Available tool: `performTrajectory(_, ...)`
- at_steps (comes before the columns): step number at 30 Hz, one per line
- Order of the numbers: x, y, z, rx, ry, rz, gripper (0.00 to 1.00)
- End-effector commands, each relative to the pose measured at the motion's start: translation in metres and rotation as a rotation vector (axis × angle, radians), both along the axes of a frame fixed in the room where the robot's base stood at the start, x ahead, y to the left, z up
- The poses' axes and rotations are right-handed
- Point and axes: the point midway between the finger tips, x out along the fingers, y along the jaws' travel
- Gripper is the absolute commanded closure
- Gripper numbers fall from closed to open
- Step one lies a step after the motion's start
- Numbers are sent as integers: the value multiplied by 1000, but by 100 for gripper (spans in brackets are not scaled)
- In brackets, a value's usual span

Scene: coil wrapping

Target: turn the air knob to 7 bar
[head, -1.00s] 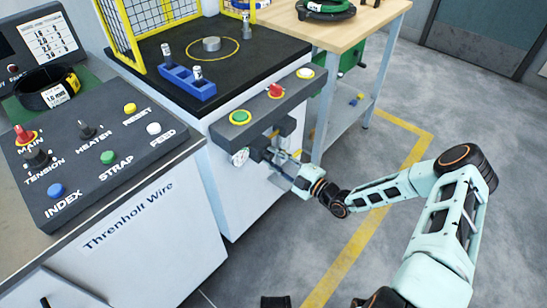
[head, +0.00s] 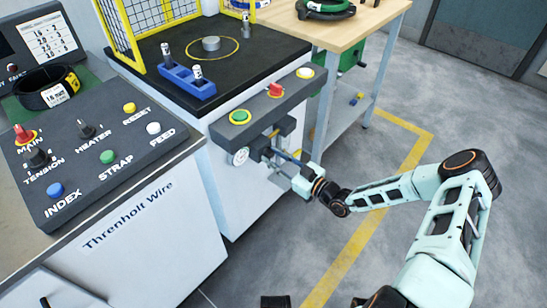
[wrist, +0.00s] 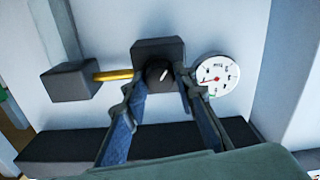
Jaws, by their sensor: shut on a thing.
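The black air knob (wrist: 160,74) with a white mark sits on a dark square block (wrist: 157,49) on the machine's pale front. The mark tilts slightly right of vertical in the wrist view. My gripper (wrist: 158,86) has a finger on either side of the knob and is shut on it. A round white pressure gauge (wrist: 215,77) is right of the knob; its red needle points left and slightly down, and its numbers are too small to read. In the head view my gripper (head: 273,153) reaches the machine front beside the gauge (head: 240,157), and hides the knob.
A yellow pipe (wrist: 113,76) joins the knob's block to a grey box (wrist: 70,82). Above my gripper a grey panel carries a green button (head: 240,117), a red switch (head: 275,90) and a pale button (head: 305,73). A wooden table (head: 350,35) stands to the right.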

Motion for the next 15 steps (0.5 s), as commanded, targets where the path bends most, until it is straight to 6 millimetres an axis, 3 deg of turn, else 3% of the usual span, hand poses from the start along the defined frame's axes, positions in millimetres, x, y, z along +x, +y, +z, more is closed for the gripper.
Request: performTrajectory(15, 0, 1, 0, 79, 100, 2, 99)
